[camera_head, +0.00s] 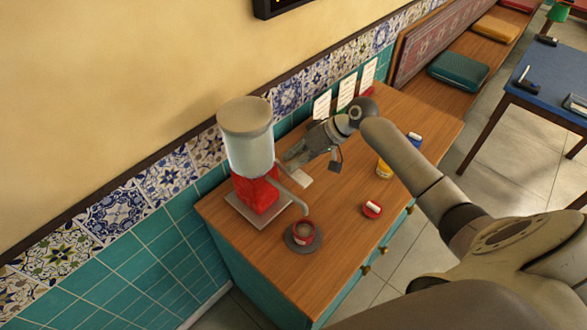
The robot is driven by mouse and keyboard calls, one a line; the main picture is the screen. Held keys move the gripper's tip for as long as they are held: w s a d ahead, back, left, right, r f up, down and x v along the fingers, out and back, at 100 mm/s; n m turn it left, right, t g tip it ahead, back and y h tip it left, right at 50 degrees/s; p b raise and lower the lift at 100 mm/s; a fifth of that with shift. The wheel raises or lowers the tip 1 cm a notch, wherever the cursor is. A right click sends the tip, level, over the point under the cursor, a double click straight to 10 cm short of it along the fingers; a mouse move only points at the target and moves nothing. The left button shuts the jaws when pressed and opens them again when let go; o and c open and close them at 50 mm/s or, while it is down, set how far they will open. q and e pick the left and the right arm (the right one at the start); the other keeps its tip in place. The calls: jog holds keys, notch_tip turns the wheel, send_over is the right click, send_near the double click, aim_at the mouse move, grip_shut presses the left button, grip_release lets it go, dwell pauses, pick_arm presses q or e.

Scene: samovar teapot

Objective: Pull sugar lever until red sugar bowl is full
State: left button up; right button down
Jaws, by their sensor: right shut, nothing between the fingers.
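The sugar dispenser (249,150) stands on the wooden counter, with a beige lid, a pale cylinder and a red base on a square grey plate. A grey curved spout or lever (293,193) reaches from its side down toward the red sugar bowl (305,229); I cannot tell which it is. The bowl sits upright on a round grey saucer, with something greyish inside; its fill level is unclear. My right gripper (289,159) is shut and empty, close to the right side of the dispenser. Contact with it is unclear. My left gripper is not in view.
A small red container with a white top (372,209) stands on the counter (335,254) to the right of the bowl. A yellow item (384,169) is partly hidden by my arm. White cards (346,92) stand by the tiled wall. The front of the counter is mostly clear.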

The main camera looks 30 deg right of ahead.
jog(key=shift+s+f+b, duration=0.1)
jog(key=shift+f+b, duration=0.25)
jog(key=shift+f, duration=0.65)
dwell(0.5)
jog(key=shift+w+r+p, duration=0.15)
jog(key=shift+r+p, duration=0.85)
jog(key=shift+r, duration=0.05)
jog(key=shift+w+r+p, duration=0.1)
jog(key=shift+r+p, duration=0.85)
jog(key=shift+r, duration=0.05)
notch_tip(320, 180, up, 5)
jog(key=p, duration=0.4)
jog(key=shift+w+a+p, duration=0.1)
jog(key=shift+w+p, duration=0.05)
jog(key=shift+p, duration=0.15)
